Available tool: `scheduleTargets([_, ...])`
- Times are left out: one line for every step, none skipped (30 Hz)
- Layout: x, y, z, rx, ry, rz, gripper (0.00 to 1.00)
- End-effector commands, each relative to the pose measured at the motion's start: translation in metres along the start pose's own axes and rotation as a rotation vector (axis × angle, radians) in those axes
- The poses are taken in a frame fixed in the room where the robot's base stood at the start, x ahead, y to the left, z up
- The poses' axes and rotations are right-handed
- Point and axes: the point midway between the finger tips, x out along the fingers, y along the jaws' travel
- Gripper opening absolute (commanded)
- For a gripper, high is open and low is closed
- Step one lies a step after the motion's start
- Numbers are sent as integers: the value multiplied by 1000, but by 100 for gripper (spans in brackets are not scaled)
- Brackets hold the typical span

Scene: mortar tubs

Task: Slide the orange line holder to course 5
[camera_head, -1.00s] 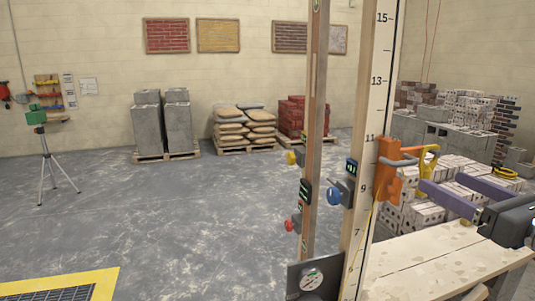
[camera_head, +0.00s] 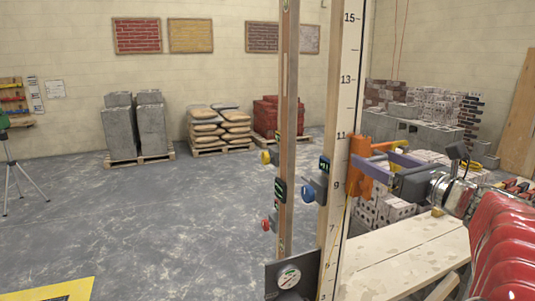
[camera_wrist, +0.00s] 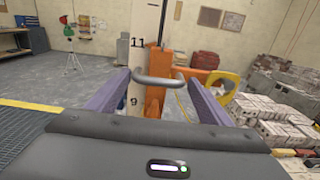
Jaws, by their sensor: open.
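The orange line holder (camera_head: 362,168) is on the pale numbered pole (camera_head: 336,150), roughly between marks 9 and 11. It also shows in the wrist view (camera_wrist: 154,98), with a grey bar handle (camera_wrist: 158,82) facing me. My gripper (camera_head: 384,157) is level with the holder, its purple fingers open. In the wrist view, my gripper (camera_wrist: 160,78) has one finger on each side of the handle, with gaps visible. Mark 7 is lower on the pole; the base plate and its dial (camera_head: 289,277) are at the bottom. Mark 5 is hard to read.
A brown post (camera_head: 288,130) with blue, red and yellow knobs around it stands left of the pole. A yellow loop (camera_wrist: 229,84) is right of the holder. A wooden bench (camera_head: 400,255) lies below my arm, with white brick stacks (camera_head: 385,210) behind.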

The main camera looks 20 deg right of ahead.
Motion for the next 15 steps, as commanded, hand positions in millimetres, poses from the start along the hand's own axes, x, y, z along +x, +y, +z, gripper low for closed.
scheduleTargets([5, 1, 0, 1, 0, 3, 74])
scheduleTargets([7, 1, 0, 1, 0, 3, 74])
scheduleTargets([9, 1, 0, 1, 0, 2, 74])
scheduleTargets([11, 0, 0, 1, 0, 1, 74])
scheduleTargets([12, 0, 0, 0, 0, 0, 74])
scheduleTargets([12, 0, 0, 0, 0, 0, 74])
scheduleTargets([13, 0, 0, 0, 0, 0, 74])
scheduleTargets([13, 0, 0, 0, 0, 0, 74])
scheduleTargets([13, 0, 0, 0, 0, -1, 74])
scheduleTargets([13, 0, 0, 0, 0, -1, 74])
scheduleTargets([13, 0, 0, 0, 0, -1, 74])
scheduleTargets([13, 0, 0, 0, 0, -1, 74])
scheduleTargets([13, 0, 0, 0, 0, -1, 74])
scheduleTargets([13, 0, 0, 0, 0, -1, 74])
scheduleTargets([13, 0, 0, 0, 0, -1, 72])
